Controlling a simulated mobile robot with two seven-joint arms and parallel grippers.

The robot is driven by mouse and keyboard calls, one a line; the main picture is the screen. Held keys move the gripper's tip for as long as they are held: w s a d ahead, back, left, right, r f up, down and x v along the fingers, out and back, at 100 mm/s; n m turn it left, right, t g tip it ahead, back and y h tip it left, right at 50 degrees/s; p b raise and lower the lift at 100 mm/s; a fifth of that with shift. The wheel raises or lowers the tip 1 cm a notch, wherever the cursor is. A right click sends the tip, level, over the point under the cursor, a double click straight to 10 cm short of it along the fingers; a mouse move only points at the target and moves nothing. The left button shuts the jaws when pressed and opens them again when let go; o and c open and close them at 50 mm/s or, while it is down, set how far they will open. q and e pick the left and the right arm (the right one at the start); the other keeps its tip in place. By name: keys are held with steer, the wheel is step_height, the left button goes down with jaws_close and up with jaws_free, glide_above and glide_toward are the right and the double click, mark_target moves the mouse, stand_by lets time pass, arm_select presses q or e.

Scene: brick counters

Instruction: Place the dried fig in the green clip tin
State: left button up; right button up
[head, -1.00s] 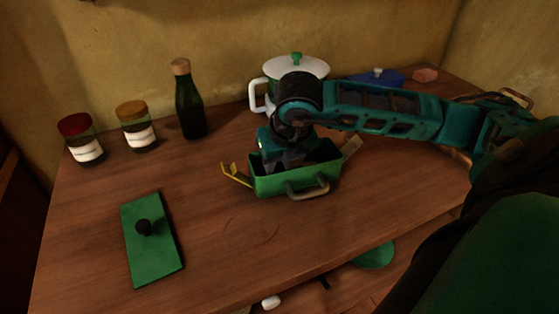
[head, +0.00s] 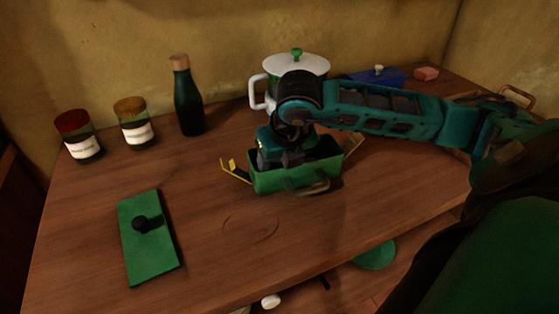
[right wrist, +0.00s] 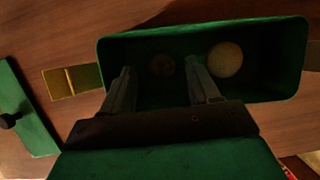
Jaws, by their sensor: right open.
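The green clip tin (head: 269,182) stands lidless on the wooden counter, with yellow clips folded out and a handle on its front. My right gripper (head: 285,160) reaches down into it from above, and its fingertips are hidden by the tin wall in the head view. In the right wrist view the fingers of my right gripper (right wrist: 160,68) are apart. A small dark brown round thing, which looks like the dried fig (right wrist: 162,65), lies on the tin's floor between them. The inside is dim. My left gripper is not in view.
A green lid with a black knob (head: 150,256) lies at the left. Two jars (head: 135,124), a dark bottle (head: 188,98) and a white lidded pot (head: 298,66) stand behind. The front middle counter is clear.

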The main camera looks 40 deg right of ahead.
steer(key=shift+r+p, duration=0.8)
steer(key=shift+p, duration=0.2)
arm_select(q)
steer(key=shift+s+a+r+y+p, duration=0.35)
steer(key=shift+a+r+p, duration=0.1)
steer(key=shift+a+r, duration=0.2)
arm_select(e)
steer(key=v, duration=1.1)
steer(key=shift+r, duration=0.3)
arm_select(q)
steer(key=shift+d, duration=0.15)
arm_select(e)
steer(key=shift+s, duration=0.1)
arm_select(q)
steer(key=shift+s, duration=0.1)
arm_select(e)
steer(key=shift+s, duration=0.1)
